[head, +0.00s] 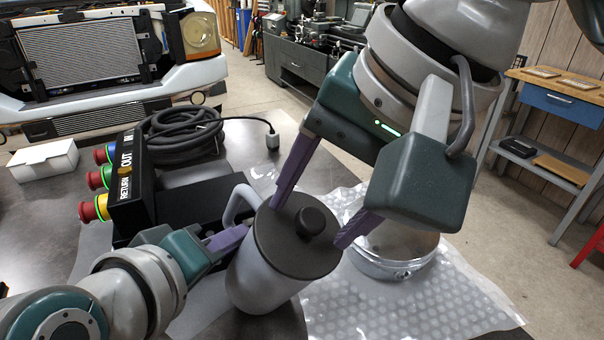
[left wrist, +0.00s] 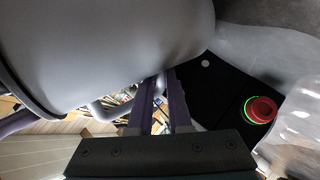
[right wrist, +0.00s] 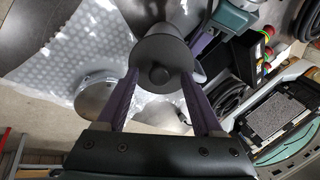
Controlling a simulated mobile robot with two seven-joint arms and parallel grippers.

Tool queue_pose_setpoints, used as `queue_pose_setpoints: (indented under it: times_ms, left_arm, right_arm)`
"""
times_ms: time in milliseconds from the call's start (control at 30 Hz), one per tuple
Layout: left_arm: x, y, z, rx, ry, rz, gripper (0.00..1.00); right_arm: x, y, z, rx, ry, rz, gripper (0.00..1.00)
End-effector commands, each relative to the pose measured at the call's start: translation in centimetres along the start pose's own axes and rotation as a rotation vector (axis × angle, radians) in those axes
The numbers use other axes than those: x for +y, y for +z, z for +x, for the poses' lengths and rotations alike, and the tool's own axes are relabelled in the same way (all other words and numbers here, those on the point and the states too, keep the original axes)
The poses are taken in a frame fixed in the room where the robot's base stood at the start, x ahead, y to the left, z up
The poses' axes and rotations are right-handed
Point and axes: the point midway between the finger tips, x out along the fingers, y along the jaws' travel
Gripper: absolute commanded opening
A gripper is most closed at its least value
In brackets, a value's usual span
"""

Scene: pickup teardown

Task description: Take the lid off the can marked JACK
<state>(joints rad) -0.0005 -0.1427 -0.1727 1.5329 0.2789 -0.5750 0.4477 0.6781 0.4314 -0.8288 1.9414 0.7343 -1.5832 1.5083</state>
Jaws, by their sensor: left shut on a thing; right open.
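A grey can (head: 262,280) with a dark round lid (head: 285,255) and a black knob (head: 311,221) stands tilted at the table's front; I see no JACK marking on it. The lid sits on the can. My left gripper (head: 240,232) is shut on the can's handle (head: 238,202); the can's grey wall (left wrist: 110,45) fills the upper left of the left wrist view. My right gripper (head: 310,222) is open above the lid, one finger on each side of the knob. In the right wrist view the lid (right wrist: 160,52) lies between its fingertips; contact cannot be told.
A black control box (head: 130,185) with coloured buttons stands left of the can. A coiled black cable (head: 180,135) lies behind. A round chrome-rimmed part (head: 395,262) sits on bubble wrap (head: 440,300) to the right. A white box (head: 43,160) is at the far left.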

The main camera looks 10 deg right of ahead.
Motion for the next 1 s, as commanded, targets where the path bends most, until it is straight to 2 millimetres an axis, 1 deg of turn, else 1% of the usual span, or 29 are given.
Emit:
queue_pose_setpoints:
  times_ms: [100,300,333,900,933,1000]
  left_arm:
    - [-0.06,0.03,0.00,-0.001,-0.001,0.000,0.00]
    - [-0.06,0.04,0.00,-0.001,-0.001,0.000,0.00]
    - [-0.06,0.04,0.00,-0.001,-0.001,0.000,0.00]
    - [-0.06,0.03,0.00,-0.001,-0.001,0.000,0.00]
    - [-0.05,0.03,0.00,-0.001,-0.001,0.000,0.00]
    - [-0.06,0.02,0.00,-0.001,-0.001,0.000,0.00]
  right_arm:
    - [0.01,0.02,0.34,0.000,0.001,-0.002,0.68]
    - [0.00,0.01,0.34,0.000,0.000,-0.001,0.68]
    - [0.00,0.01,0.34,0.000,0.000,-0.001,0.66]
    - [0.01,-0.01,0.30,0.001,0.000,-0.001,0.02]
    - [0.01,-0.01,0.30,0.001,0.000,-0.001,0.00]
    - [0.01,-0.02,0.29,0.001,0.000,-0.001,0.00]
